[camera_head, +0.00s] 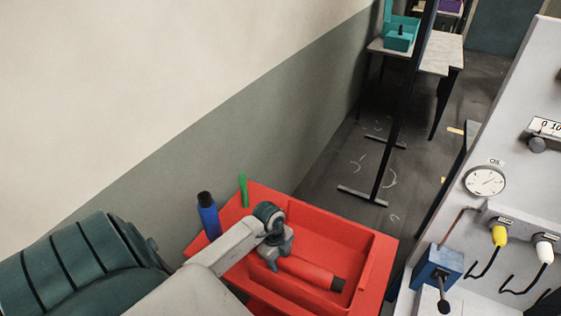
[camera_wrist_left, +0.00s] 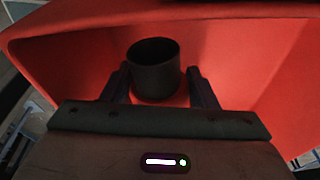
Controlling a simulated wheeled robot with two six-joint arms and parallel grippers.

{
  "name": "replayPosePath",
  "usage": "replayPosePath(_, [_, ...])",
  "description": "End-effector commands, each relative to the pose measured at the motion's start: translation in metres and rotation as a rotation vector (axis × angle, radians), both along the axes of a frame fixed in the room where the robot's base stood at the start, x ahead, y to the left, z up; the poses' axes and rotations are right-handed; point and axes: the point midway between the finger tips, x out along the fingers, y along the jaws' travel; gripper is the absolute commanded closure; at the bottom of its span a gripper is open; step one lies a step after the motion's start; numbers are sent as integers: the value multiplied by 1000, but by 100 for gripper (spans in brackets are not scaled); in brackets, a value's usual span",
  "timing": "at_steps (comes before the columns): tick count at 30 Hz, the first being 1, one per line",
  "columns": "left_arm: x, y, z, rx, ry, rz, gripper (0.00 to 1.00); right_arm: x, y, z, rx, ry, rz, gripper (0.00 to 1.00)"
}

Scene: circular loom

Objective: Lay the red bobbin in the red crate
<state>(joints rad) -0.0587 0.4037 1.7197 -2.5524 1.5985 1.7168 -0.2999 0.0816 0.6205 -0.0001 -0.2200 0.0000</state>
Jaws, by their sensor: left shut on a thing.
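The red bobbin (camera_head: 306,271) has a dark end and lies lengthwise inside the red crate (camera_head: 378,268), below the level of its rim. My left gripper (camera_head: 278,258) reaches into the crate and is shut on the bobbin near its left end. In the left wrist view the bobbin's dark hollow end (camera_wrist_left: 154,70) shows between the two fingers (camera_wrist_left: 160,88), with the crate's red walls (camera_wrist_left: 245,50) around it. I cannot tell whether the bobbin touches the crate floor. My right gripper is not in view.
A blue bobbin (camera_head: 209,219) with a dark top and a green rod (camera_head: 243,190) stand upright by the crate's back left edge. A grey machine panel (camera_head: 500,210) with a gauge, hooks and a blue block (camera_head: 436,268) stands close on the right. A table (camera_head: 430,55) with teal bins is far back.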

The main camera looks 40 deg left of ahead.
Motion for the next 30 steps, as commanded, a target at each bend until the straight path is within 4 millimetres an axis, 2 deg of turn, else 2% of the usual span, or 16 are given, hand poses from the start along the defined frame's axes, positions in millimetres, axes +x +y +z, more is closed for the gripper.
replayPosePath(18, [0,0,-16,0,0,0,100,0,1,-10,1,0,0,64])
replayPosePath(27, [0,0,-16,0,0,0,100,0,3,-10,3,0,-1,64])
replayPosePath(28, [0,0,-16,0,0,0,41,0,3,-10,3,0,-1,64])
replayPosePath(30, [0,0,-16,0,0,0,27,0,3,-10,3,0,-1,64])
